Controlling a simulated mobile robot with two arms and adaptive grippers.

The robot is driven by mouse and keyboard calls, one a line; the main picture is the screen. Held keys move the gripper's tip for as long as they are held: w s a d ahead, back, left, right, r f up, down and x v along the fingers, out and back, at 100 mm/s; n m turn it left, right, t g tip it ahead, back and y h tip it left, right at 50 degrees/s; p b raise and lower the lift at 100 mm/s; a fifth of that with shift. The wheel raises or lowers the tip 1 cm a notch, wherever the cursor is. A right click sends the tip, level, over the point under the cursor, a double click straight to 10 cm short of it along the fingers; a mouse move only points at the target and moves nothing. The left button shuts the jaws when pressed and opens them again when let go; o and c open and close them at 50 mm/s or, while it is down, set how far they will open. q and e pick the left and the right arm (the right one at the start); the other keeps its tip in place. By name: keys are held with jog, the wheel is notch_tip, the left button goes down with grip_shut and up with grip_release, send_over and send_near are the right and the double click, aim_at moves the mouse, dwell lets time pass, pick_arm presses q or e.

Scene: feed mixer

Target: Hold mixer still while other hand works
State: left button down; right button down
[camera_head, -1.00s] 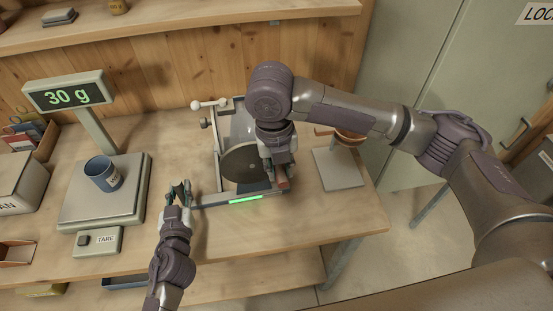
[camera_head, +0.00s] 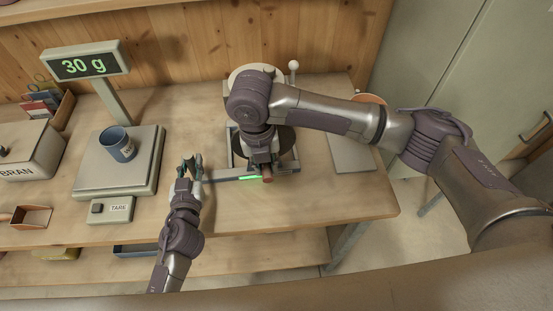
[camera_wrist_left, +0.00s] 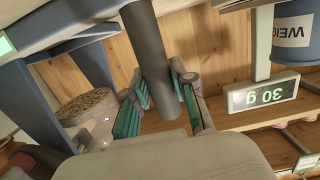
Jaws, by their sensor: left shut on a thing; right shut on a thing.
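The mixer (camera_head: 231,147) stands on the bench, with a pale drum (camera_head: 240,78), a dark disc and a white-knobbed lever (camera_head: 293,66). My right arm covers much of it. My left gripper (camera_head: 190,164) is at the left end of the mixer's front base. In the left wrist view its green-padded fingers (camera_wrist_left: 160,100) close on a dark grey bar (camera_wrist_left: 150,50), which looks like part of the mixer frame. My right gripper (camera_head: 264,166) is shut at the mixer's front, where a reddish-brown handle (camera_head: 267,180) shows beneath it.
A scale (camera_head: 118,182) reading 30 g carries a blue cup (camera_head: 117,144) left of the mixer. A bran box (camera_head: 30,150) stands farther left. A grey plate (camera_head: 350,153) lies right of the mixer. The bench front (camera_head: 320,205) is clear.

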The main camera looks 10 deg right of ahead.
pick_arm(q)
jog(key=shift+r, duration=0.1)
pick_arm(e)
jog(key=c, duration=0.9)
grip_release()
jog(key=shift+f, duration=0.1)
jog(key=shift+r, duration=0.2)
pick_arm(q)
jog(key=shift+d, duration=0.1)
pick_arm(e)
jog(key=r, duration=0.7)
jog(key=a+r, duration=0.1)
jog(key=r, duration=0.3)
jog(key=shift+r, duration=0.35)
pick_arm(q)
jog(key=c, duration=0.9)
grip_release()
jog(key=shift+o, duration=0.2)
